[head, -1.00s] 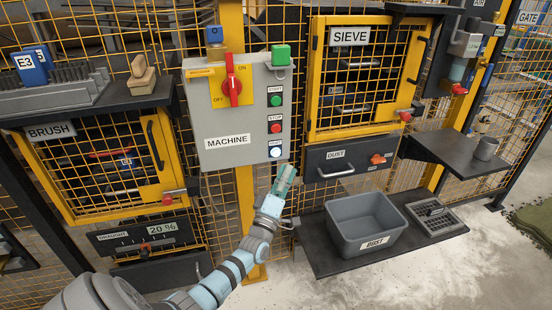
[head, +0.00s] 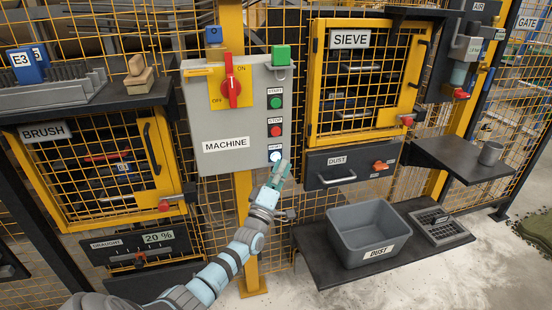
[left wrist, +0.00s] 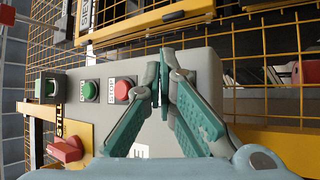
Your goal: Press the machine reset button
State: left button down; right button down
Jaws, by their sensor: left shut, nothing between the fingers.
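The grey machine box (head: 218,112), labelled MACHINE, hangs on a yellow post. Its right side carries a green start button (head: 275,102), a red stop button (head: 275,131) and, lowest, a white reset button (head: 275,156). My left gripper (head: 283,164) is shut and empty, its tips just below and right of the reset button; I cannot tell whether they touch it. In the left wrist view, the closed fingers (left wrist: 164,62) are in front of the box, beside the red stop button (left wrist: 123,90). The reset button is hidden there behind the fingers. My right gripper is out of view.
A red rotary switch (head: 232,88) and a green block (head: 281,55) are on the box. The dust drawer (head: 322,166) is close to the right of my gripper. Below it, a grey dust bin (head: 362,232) stands on a dark shelf (head: 310,250).

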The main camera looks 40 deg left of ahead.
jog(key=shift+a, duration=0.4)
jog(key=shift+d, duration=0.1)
pick_arm(q)
jog(key=shift+w+a+b, duration=0.2)
jog(key=shift+a+b, duration=0.15)
jog(key=shift+b, duration=0.1)
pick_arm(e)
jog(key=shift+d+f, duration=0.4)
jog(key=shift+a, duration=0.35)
pick_arm(q)
jog(key=shift+a, duration=0.1)
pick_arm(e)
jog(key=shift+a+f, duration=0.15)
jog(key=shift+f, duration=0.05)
